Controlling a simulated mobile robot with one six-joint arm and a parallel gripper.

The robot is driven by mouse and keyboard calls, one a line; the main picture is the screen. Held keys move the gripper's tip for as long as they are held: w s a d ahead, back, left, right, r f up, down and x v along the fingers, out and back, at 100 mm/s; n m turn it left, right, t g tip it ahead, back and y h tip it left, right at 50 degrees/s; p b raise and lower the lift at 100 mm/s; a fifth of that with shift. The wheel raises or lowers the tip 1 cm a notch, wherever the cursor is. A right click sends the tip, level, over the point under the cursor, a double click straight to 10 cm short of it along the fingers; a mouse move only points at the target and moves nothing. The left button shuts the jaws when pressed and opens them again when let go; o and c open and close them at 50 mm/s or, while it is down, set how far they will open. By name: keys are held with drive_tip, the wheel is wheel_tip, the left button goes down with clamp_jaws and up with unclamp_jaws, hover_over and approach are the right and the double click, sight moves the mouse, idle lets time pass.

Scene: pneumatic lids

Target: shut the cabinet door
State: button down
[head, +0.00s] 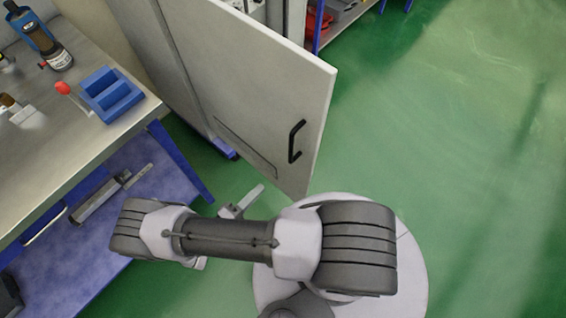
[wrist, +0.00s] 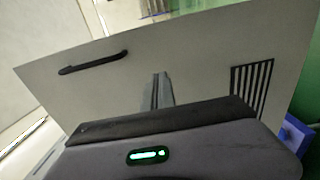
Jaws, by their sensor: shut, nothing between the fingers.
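The cabinet door (head: 240,85) is a pale grey panel standing open, swung out from the cabinet (head: 255,8) behind it. Its black bar handle (head: 296,141) is near the free edge in the head view. In the wrist view the door (wrist: 200,60) fills much of the picture, with the handle (wrist: 93,63) at upper left and a dark slotted vent (wrist: 250,82) at right. My gripper (head: 258,190) is low by the door's bottom part, left of and below the handle. Its fingers (wrist: 161,78) are shut and empty, pointing at the door's face. I cannot tell whether they touch it.
A blue lower shelf (head: 100,225) lies beneath. The green floor (head: 460,130) to the right is clear.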

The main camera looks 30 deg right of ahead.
drive_tip(key=b+x, duration=0.2)
drive_tip(key=x, duration=1)
drive_tip(key=shift+d, duration=0.35)
